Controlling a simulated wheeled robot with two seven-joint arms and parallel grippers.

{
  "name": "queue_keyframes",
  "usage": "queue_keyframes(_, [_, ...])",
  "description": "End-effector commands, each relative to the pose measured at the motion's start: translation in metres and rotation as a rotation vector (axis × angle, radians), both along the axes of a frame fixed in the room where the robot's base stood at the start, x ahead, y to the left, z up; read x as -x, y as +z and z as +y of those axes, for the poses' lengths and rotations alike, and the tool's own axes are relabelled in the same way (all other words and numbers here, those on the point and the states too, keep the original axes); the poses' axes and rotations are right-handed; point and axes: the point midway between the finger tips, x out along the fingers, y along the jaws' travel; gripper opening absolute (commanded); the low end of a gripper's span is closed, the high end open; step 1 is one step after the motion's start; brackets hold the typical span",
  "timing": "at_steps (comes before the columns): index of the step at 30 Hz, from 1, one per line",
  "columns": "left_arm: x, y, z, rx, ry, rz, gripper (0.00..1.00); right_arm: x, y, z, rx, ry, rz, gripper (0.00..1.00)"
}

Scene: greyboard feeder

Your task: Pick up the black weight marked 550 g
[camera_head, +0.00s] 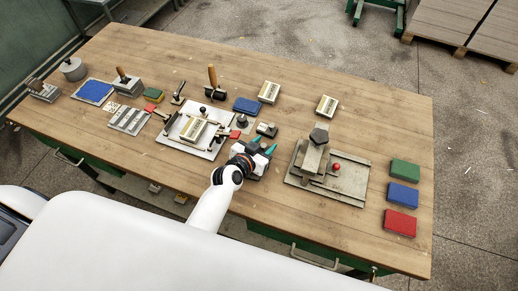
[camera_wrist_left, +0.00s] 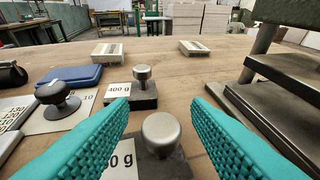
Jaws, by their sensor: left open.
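A dark weight with a rounded metal knob (camera_wrist_left: 162,134) stands low in the left wrist view, between the finger pads of my left gripper (camera_wrist_left: 160,104). Its white label shows only "0 g" at the end; the leading digits are cut off, so I cannot read 550. The fingers are open, one on each side of the knob, with visible gaps. Behind it stands a smaller dark weight labelled 400 g (camera_wrist_left: 146,93); in the head view it sits (camera_head: 266,129) just beyond my left gripper (camera_head: 262,147). The gripper mostly hides the nearer weight there. My right gripper is not seen.
A grey metal fixture with a red knob (camera_head: 336,167) stands right of the gripper. A plate fixture (camera_head: 172,141) lies left. A black round-knobbed piece (camera_wrist_left: 58,97) and a blue box (camera_wrist_left: 70,77) are close by on the left. Two pale blocks (camera_wrist_left: 108,53) (camera_wrist_left: 194,47) lie behind.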

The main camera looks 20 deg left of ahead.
Motion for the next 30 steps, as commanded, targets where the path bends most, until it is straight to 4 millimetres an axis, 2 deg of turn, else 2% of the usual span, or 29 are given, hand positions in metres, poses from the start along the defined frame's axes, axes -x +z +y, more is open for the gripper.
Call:
queue_keyframes(6, [0.0, 0.0, 0.0, 0.0, 0.0, 0.0, 0.42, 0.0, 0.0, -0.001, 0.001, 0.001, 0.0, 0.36])
queue_keyframes(14, [0.0, 0.0, 0.0, 0.0, 0.0, 0.001, 0.0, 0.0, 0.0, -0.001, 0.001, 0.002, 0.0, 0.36])
queue_keyframes(25, [-0.001, 0.003, 0.0, 0.001, 0.001, -0.004, 0.0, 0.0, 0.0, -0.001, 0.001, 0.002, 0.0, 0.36])
queue_keyframes(30, [-0.001, 0.021, -0.001, 0.001, 0.001, -0.007, 0.0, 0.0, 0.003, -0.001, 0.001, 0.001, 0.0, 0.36])
